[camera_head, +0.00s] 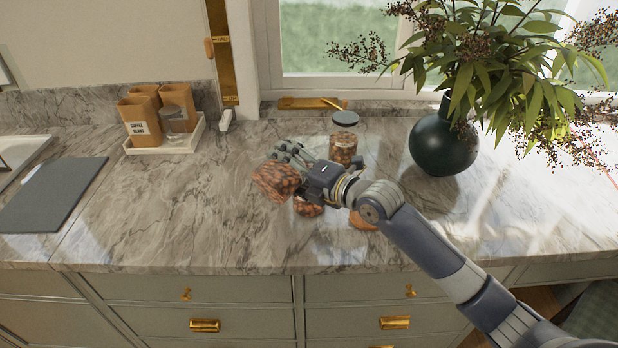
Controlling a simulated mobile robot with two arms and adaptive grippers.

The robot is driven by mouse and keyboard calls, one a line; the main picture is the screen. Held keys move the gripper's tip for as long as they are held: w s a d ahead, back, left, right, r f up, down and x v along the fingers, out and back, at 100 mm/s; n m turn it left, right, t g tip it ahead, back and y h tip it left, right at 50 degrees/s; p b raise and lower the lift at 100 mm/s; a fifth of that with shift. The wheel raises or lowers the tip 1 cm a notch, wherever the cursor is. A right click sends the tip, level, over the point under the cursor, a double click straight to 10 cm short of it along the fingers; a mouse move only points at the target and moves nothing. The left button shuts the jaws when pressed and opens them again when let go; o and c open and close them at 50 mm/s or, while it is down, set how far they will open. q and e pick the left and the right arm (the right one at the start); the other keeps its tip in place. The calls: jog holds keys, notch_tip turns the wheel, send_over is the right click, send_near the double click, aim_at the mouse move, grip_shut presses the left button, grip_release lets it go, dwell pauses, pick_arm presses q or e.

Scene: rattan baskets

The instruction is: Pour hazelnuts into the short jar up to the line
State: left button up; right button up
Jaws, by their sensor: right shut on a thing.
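My right gripper (293,156) is shut on a glass jar of hazelnuts (275,181). It holds the jar tilted far over, above the counter. A second small vessel with nuts (308,208) shows just below my right wrist, mostly hidden by the gripper. I cannot tell its height, any line on it, or how full it is. A round brown thing (362,221), perhaps a lid, lies on the counter partly behind my arm. A glass jar with a dark lid (344,139) and nuts inside stands upright behind the gripper. My left gripper is out of view.
A dark green vase (443,140) with leafy branches stands at the right back. A white tray (191,141) with brown boxes and a glass stands at the left back. A dark board (52,194) lies at the far left. The marble counter between is clear.

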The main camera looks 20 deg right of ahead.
jog(key=shift+w+d+r+m, duration=0.2)
jog(key=shift+d+r+m, duration=0.1)
jog(key=shift+r, duration=0.05)
dwell(0.7)
jog(key=shift+w+d+f+m+g+y+b, duration=0.2)
jog(key=shift+f+m+g+y+b, duration=0.15)
jog(key=shift+m+b, duration=0.3)
dwell(2.1)
jog(key=shift+w+d+r+m, duration=0.1)
jog(key=shift+d+r+m, duration=0.2)
jog(key=shift+m, duration=0.45)
dwell(2.1)
jog(key=shift+s+a+r+n+p, duration=0.2)
jog(key=shift+a+n+p, duration=0.1)
jog(key=shift+n+p, duration=0.25)
jog(key=shift+s+a+r+n+p, duration=0.15)
jog(key=shift+a+n+p, duration=0.15)
jog(key=shift+n+p, duration=0.25)
jog(key=shift+s+a+f+n+b, duration=0.15)
jog(key=shift+a+f+n+b, duration=0.1)
jog(key=shift+f+n+b, duration=0.25)
jog(key=shift+s+a+f, duration=0.1)
jog(key=shift+s+a, duration=0.05)
